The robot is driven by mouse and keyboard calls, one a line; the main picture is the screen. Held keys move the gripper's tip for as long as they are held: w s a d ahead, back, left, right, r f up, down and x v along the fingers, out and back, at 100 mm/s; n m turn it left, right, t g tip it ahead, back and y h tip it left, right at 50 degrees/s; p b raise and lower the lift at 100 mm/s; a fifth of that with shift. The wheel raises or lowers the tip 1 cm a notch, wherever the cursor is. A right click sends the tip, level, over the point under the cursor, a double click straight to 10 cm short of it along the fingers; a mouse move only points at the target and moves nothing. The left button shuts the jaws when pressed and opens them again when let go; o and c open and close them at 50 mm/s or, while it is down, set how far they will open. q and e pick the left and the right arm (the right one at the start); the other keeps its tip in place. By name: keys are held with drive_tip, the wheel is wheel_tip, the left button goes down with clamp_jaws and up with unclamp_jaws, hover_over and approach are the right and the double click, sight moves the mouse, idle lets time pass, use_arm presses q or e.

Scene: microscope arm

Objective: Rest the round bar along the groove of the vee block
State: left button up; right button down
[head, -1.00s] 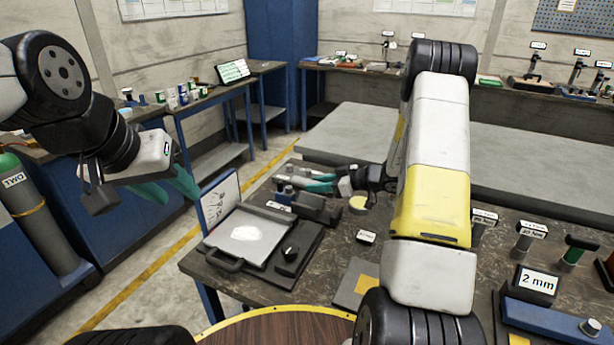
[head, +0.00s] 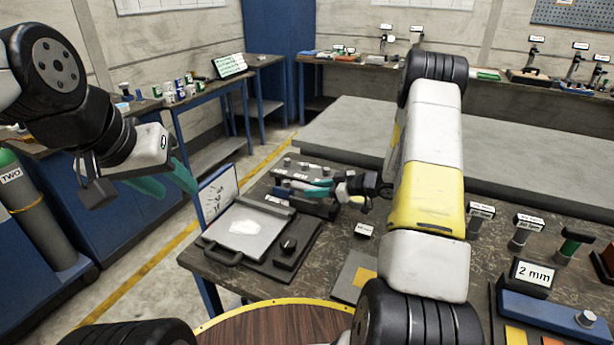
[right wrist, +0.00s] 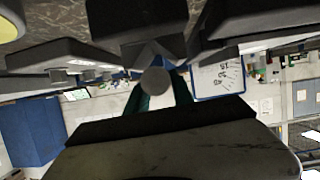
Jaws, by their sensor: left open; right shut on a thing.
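My right gripper (head: 310,188) has teal fingers and is over the far left part of the workbench, among dark blocks. It is shut on the round bar, whose grey round end (right wrist: 156,81) shows between the teal fingers in the right wrist view. A dark block (right wrist: 152,45), seemingly the vee block, is close to the bar end in that view. I cannot tell whether the bar touches it or lines up with its groove. My left gripper (head: 168,182) is open and empty, in the air left of the bench.
A scale-like device with a light plate (head: 245,232) and a blue-framed panel (head: 217,193) stand at the bench's left side. A "2 mm" sign (head: 533,273) and upright handled tools are at the right. A large grey slab (head: 500,150) lies behind.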

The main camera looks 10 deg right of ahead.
drive_tip(key=shift+f, duration=0.15)
drive_tip(key=c, duration=1.1)
unclamp_jaws()
drive_tip(key=shift+o, duration=0.4)
drive_tip(key=shift+f, duration=0.15)
